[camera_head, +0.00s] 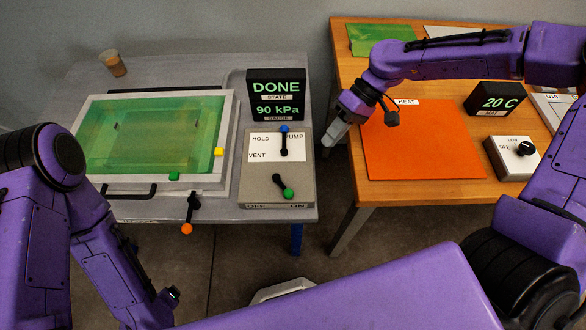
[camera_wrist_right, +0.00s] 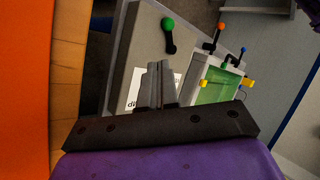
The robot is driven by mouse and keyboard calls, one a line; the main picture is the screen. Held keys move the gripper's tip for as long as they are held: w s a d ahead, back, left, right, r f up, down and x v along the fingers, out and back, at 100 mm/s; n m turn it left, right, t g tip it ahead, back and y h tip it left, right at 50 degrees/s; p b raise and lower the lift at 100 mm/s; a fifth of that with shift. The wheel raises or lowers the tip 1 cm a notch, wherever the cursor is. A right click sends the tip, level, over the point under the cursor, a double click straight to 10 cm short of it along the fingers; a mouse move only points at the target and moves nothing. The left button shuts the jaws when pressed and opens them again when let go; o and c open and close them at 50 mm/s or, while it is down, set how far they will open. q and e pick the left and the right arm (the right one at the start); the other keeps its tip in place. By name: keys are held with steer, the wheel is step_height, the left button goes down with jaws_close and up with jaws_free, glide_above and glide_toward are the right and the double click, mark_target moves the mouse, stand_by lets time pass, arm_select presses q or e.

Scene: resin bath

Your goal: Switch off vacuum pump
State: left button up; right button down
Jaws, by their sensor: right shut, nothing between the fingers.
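The grey control box (camera_head: 300,172) stands at the right of the grey table. Its green-knobbed lever (camera_head: 288,193) tilts down-right, toward the ON end of the OFF/ON strip. My right gripper (camera_head: 334,137) is shut and empty, above the gap between the tables, right of the box. In the right wrist view, the shut fingers (camera_wrist_right: 159,84) point toward the box, and the green knob (camera_wrist_right: 168,24) lies beyond the tips. The blue knob is not visible there. My left arm shows at lower left, its fingers out of sight.
A display (camera_head: 276,95) reads DONE and 90 kPa behind the box. A framed green bath (camera_head: 233,130) stands to its left, with an orange-knobbed lever (camera_head: 188,226) in front. An orange mat (camera_head: 425,145) lies on the wooden table (camera_head: 345,75) at right.

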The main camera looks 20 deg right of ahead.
steer(key=f, duration=0.1)
glide_toward(287, 188)
step_height(287, 188, down, 4)
steer(key=shift+d+r, duration=0.15)
steer(key=shift+d, duration=0.05)
steer(key=a, duration=0.2)
steer(key=s+a+f+p, duration=0.1)
steer(key=shift+a, duration=0.15)
steer(key=shift+s+a, duration=0.1)
steer(key=shift+a, duration=0.25)
arm_select(q)
steer(key=shift+w+a+r, duration=0.1)
steer(key=shift+a, duration=0.05)
steer(key=shift+w, duration=0.1)
